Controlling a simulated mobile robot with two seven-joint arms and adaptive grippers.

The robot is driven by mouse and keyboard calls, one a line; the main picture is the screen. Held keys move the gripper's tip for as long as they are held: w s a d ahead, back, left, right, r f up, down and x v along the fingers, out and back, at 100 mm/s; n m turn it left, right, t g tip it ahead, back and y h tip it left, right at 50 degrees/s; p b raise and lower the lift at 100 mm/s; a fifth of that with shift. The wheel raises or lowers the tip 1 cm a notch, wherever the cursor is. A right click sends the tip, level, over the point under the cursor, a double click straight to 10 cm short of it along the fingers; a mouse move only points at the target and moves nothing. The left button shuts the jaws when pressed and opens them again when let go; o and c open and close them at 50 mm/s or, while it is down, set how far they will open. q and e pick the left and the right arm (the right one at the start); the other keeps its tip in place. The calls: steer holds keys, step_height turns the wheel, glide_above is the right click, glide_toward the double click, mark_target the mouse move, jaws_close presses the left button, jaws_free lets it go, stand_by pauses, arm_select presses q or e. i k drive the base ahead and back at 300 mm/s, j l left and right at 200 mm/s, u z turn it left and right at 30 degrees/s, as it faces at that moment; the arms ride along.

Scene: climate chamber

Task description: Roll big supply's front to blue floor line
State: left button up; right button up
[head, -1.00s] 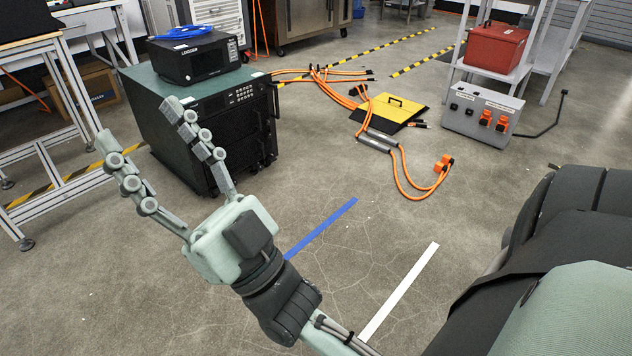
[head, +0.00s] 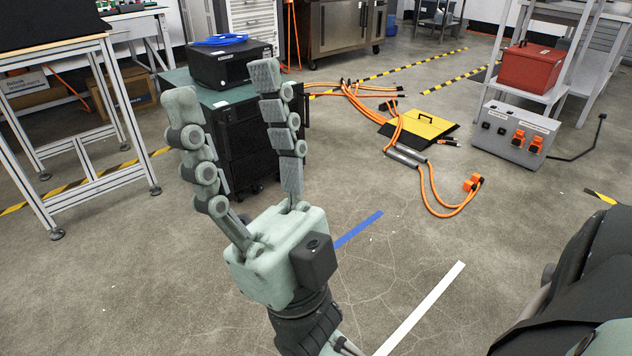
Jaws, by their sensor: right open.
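The big supply is a black wheeled cabinet (head: 243,150) with a green top, left of centre in the head view. Its front is partly hidden by my right gripper (head: 225,92). The blue floor line (head: 358,230) lies on the floor in front and to the right of the cabinet, its near end hidden behind the gripper. My right gripper is open and empty, with its two fingers spread and pointing up in the picture, across the view of the cabinet. Whether it touches the cabinet cannot be told. My left gripper is not in view.
A smaller black unit (head: 225,68) with a coiled blue cable (head: 220,40) sits on the cabinet. Orange cables (head: 430,185) and a yellow-black ramp (head: 420,125) lie to the right. A white line (head: 420,308) is nearer. A metal-frame table (head: 95,190) stands left.

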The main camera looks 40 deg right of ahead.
mark_target(216, 105)
steer(key=i+l, duration=0.15)
steer(key=i, duration=0.75)
steer(key=i+l, duration=0.1)
steer(key=i, duration=0.85)
